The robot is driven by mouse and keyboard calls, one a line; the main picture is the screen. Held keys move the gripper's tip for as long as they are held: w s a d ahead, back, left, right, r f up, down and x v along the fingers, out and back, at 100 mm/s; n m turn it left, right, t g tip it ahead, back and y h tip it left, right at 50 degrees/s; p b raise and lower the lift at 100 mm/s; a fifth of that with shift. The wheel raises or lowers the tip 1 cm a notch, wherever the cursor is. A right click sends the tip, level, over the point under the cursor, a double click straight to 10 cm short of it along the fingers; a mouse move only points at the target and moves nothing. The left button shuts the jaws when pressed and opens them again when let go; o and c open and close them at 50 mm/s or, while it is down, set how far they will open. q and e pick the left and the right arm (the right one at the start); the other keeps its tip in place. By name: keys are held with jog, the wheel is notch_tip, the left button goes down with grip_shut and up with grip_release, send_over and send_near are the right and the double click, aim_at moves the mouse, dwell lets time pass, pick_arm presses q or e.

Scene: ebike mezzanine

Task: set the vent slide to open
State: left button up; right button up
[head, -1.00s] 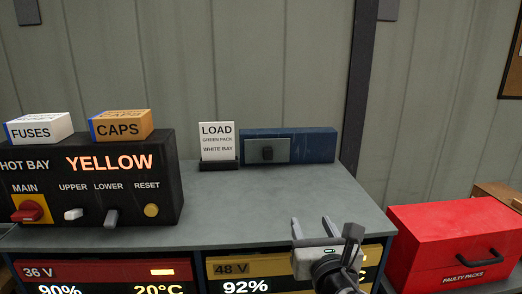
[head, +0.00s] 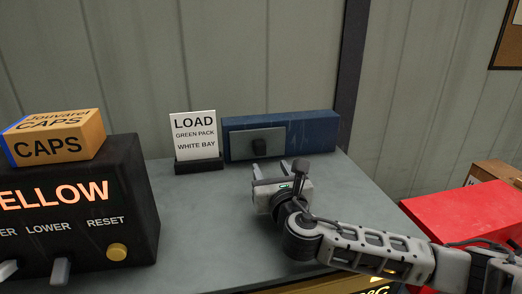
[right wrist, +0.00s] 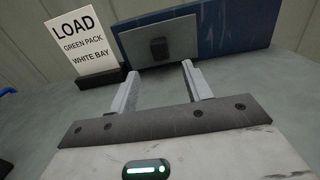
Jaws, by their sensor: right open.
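The vent slide is a grey plate (head: 236,146) with a dark knob (head: 259,147) on the front of a long blue box (head: 306,136) at the back of the grey bench. The knob sits right of the plate's middle. My right gripper (head: 270,168) is open and empty, just in front of the plate and a little below the knob. In the right wrist view the knob (right wrist: 158,48) stands beyond and between the two fingertips (right wrist: 159,68), with a gap left. The blue box (right wrist: 238,28) extends to the right there. My left gripper is not in view.
A white LOAD card (head: 193,135) in a dark stand is left of the blue box. A black control box (head: 80,205) with an orange CAPS box (head: 55,137) on top stands at left. A red case (head: 465,212) is at right, behind my arm. The bench middle (head: 200,220) is clear.

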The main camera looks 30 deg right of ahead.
aim_at(261, 150)
jog(key=x, duration=0.9)
jog(key=shift+w, duration=0.35)
grip_shut()
